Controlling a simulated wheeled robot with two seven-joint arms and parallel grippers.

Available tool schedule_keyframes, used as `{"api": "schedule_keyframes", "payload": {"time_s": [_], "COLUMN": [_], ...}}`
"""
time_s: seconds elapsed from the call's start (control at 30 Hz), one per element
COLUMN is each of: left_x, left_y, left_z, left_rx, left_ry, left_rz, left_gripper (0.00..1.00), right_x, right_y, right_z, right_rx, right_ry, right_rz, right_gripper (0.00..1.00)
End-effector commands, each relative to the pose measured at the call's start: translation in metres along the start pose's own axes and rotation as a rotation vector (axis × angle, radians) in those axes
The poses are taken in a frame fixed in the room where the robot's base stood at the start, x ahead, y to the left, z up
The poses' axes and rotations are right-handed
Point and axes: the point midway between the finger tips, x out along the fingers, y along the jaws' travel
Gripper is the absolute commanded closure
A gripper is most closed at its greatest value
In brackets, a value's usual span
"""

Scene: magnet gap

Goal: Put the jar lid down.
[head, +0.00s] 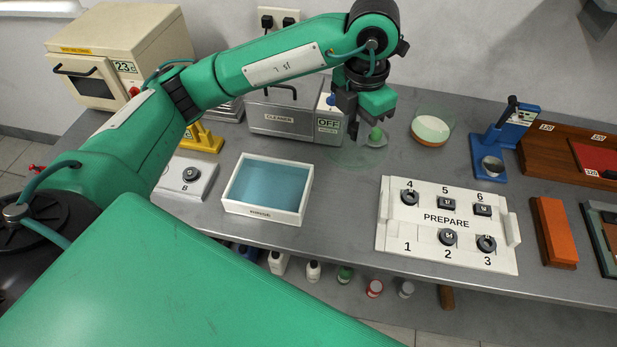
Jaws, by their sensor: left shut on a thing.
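The jar lid (359,155) is a clear, faintly green glass disc with a green knob on top. My left gripper (372,125) points down over it and is shut on its knob. The lid is over the grey bench, in front of the cleaner box; I cannot tell whether its rim touches the bench. The glass jar (432,129), with pale contents and an orange-brown base, stands to the right of the lid, apart from it. My right gripper is out of view.
The grey cleaner box (295,118) stands close left of the gripper. A white tray of blue liquid (266,188) and the PREPARE board (447,226) lie nearer the front. A blue press (503,135) stands right of the jar. Bare bench lies between lid and board.

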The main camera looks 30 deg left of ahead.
Motion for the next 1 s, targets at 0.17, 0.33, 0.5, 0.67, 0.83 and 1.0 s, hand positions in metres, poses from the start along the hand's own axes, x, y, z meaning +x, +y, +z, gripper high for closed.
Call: {"api": "schedule_keyframes", "payload": {"time_s": [0.17,0.33,0.5,0.67,0.83,1.0], "left_x": [0.015,0.053,0.099,0.135,0.155,0.167], "left_y": [-0.006,-0.006,-0.006,-0.006,-0.005,-0.006], "left_z": [0.0,-0.002,-0.001,-0.001,0.0,-0.001], "left_rx": [0.033,0.029,0.028,0.028,0.029,0.028], "left_ry": [0.002,0.006,0.005,0.003,-0.002,0.0], "left_rz": [-0.004,-0.003,-0.003,-0.003,-0.002,-0.003], "left_gripper": [1.0,1.0,1.0,1.0,1.0,1.0], "right_x": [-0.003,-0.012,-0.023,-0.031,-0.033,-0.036], "right_y": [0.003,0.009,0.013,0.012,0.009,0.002], "right_z": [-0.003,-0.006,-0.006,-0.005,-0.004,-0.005], "right_rx": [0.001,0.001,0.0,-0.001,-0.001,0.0], "right_ry": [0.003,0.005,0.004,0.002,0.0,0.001], "right_rz": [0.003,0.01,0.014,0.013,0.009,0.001], "right_gripper": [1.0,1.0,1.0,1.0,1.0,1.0]}}
